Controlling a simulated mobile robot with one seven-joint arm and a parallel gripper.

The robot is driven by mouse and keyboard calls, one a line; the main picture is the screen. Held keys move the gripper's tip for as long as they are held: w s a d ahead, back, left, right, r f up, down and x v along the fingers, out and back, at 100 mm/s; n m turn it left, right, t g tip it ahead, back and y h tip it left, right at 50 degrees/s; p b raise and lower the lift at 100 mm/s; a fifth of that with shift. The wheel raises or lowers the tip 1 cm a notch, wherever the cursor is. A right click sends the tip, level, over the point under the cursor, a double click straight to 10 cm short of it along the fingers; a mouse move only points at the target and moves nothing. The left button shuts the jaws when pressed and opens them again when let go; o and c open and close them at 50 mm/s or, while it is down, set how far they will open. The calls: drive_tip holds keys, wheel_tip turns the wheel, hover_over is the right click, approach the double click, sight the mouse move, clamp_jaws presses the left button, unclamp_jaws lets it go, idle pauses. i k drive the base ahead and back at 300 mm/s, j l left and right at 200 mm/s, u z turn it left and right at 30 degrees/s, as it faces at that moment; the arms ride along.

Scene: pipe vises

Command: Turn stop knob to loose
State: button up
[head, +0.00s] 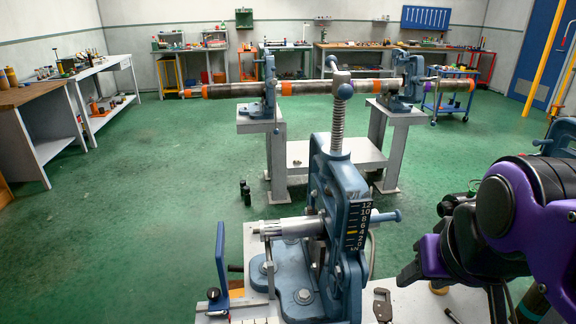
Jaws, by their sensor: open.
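A small black knob (213,293) sits at the foot of a blue upright stop plate (221,257), at the left end of the near bench. It looks like the stop knob; whether it is tight or loose cannot be told. The near blue pipe vise (340,200) stands to the right of the stop, with a short grey pipe (290,228) in it pointing toward the plate. My gripper (408,275) is at the right, beyond the vise from the knob and well apart from it. It is open; its fingers show only partly, and I see nothing held.
The near vise's tall screw (338,125) and numbered scale (357,226) stand between my gripper and the knob. A small clamp-like tool (382,304) lies on the bench. Behind, a long pipe (335,87) rests in two vises. Green floor (130,220) is clear at left.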

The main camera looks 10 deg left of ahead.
sight(214, 294)
drive_tip(key=k+j+u, duration=0.15)
drive_tip(key=u, duration=0.2)
drive_tip(key=k+j+u, duration=0.1)
drive_tip(key=u, duration=0.2)
drive_tip(key=k+j+u, duration=0.1)
drive_tip(key=j+u, duration=0.25)
drive_tip(key=i+l+z, duration=0.15)
drive_tip(key=l+z, duration=0.2)
drive_tip(key=z, duration=0.15)
drive_tip(key=i+l+z, duration=0.2)
drive_tip(key=z, duration=0.3)
drive_tip(key=k+j, duration=0.15)
drive_tip(key=k, duration=0.2)
drive_tip(key=j+u, duration=0.1)
drive_tip(key=u, duration=1.05)
